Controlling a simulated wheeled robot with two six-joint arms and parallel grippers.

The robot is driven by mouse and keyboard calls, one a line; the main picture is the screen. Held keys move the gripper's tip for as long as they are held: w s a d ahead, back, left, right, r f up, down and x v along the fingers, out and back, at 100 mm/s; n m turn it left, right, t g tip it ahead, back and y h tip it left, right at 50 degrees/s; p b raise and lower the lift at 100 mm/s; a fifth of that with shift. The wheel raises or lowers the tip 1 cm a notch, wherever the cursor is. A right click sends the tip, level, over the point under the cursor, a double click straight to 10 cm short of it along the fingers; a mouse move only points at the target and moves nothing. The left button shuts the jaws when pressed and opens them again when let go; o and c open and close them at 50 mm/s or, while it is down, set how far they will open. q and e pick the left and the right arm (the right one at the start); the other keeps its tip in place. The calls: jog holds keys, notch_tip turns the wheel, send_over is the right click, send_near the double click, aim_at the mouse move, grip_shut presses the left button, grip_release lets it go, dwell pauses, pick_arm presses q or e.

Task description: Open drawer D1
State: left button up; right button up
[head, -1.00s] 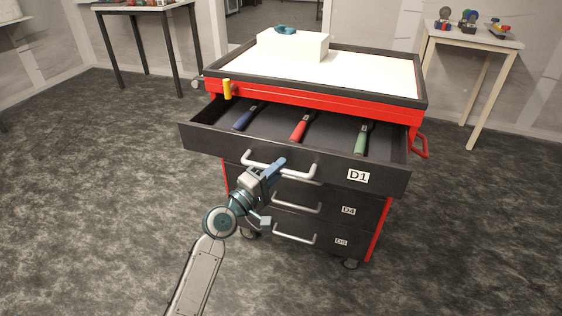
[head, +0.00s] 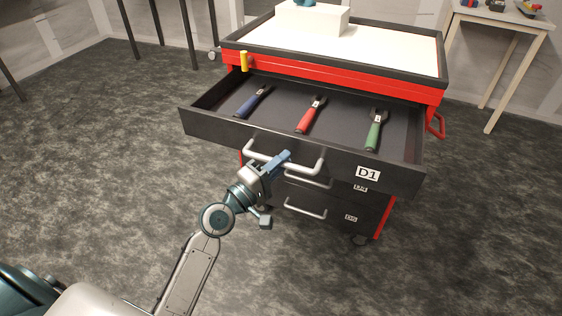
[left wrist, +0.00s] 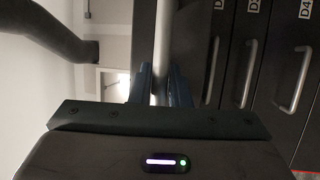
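Drawer D1 (head: 222,129) of the red and black tool cabinet is pulled well out, its white label on the right of the black front. Its silver bar handle (head: 306,170) runs across the front. My left gripper (head: 284,158) is at the middle of this handle. In the left wrist view the handle bar (left wrist: 162,45) passes between the two fingers of my left gripper (left wrist: 160,90), which look shut on it. My right gripper is not in view.
In the drawer lie a blue-handled tool (head: 247,105), a red-handled tool (head: 307,118) and a green-handled tool (head: 373,135). Closed drawers with silver handles (head: 305,208) are below. A side table (head: 500,24) stands at the back right. The floor around the cabinet is clear.

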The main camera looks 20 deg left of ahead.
pick_arm(q)
jog(key=o, duration=0.4)
jog(key=shift+c, duration=0.2)
jog(key=shift+s+f, duration=0.1)
jog(key=b+v, duration=0.2)
jog(key=v, duration=0.8)
jog(key=shift+s+a, duration=0.2)
jog(key=shift+s, duration=0.1)
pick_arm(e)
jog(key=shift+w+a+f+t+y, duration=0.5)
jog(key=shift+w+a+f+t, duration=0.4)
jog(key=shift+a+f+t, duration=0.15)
